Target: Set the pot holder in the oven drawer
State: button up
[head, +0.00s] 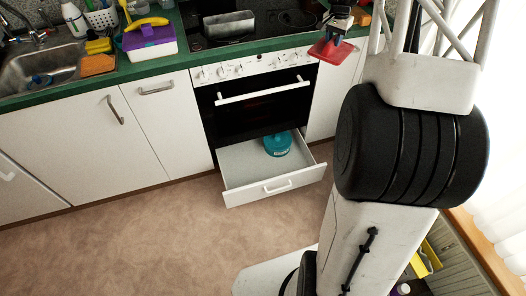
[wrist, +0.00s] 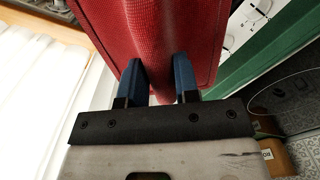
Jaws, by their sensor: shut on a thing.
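The red pot holder (head: 331,51) hangs from my gripper (head: 337,33) at the counter's front edge, right of the oven. In the wrist view, the red cloth of the pot holder (wrist: 150,40) fills the top middle, with the blue fingers of my gripper (wrist: 160,80) shut on it. The oven drawer (head: 245,165) is pulled out below the oven, lower and left of my gripper. A teal round object (head: 277,143) sits in the drawer's back right part; the rest of the drawer floor is bare.
The oven door handle (head: 262,92) sticks out above the drawer. The green counter (head: 185,62) carries a purple-lidded container (head: 149,36) and a metal loaf pan (head: 230,24) stands on the cooktop. The floor before the drawer is clear.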

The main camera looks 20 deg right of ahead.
aim_at(334, 51)
jog(key=shift+s+d+f, duration=0.25)
jog(key=shift+s+d, duration=0.05)
jog(key=shift+s, duration=0.2)
jog(key=shift+s+f+n, duration=0.4)
jog(key=shift+s+n, duration=0.05)
jog(key=shift+n, duration=0.15)
jog(key=shift+s+a+f+n, duration=0.1)
jog(key=shift+a+f+n, duration=0.2)
jog(key=shift+f, duration=0.35)
jog(key=shift+s+a+f+n, duration=0.1)
jog(key=shift+a+f+n, duration=0.15)
jog(key=shift+f, duration=0.35)
jog(key=a+f+n, duration=0.6)
jog(key=a+f, duration=1)
jog(key=f, duration=0.5)
jog(key=w+a+f+n, duration=0.1)
jog(key=w+a+f, duration=0.2)
jog(key=a+f, duration=0.55)
jog(key=w+a+f+n, duration=0.2)
jog(key=a+f, duration=0.4)
jog(key=a, duration=0.6)
notch_tip(334, 51, down, 29)
jog(key=s+m, duration=0.1)
jog(key=m, duration=0.4)
jog(key=shift+s+f, duration=0.2)
jog(key=shift+s, duration=0.15)
jog(key=shift+f, duration=0.15)
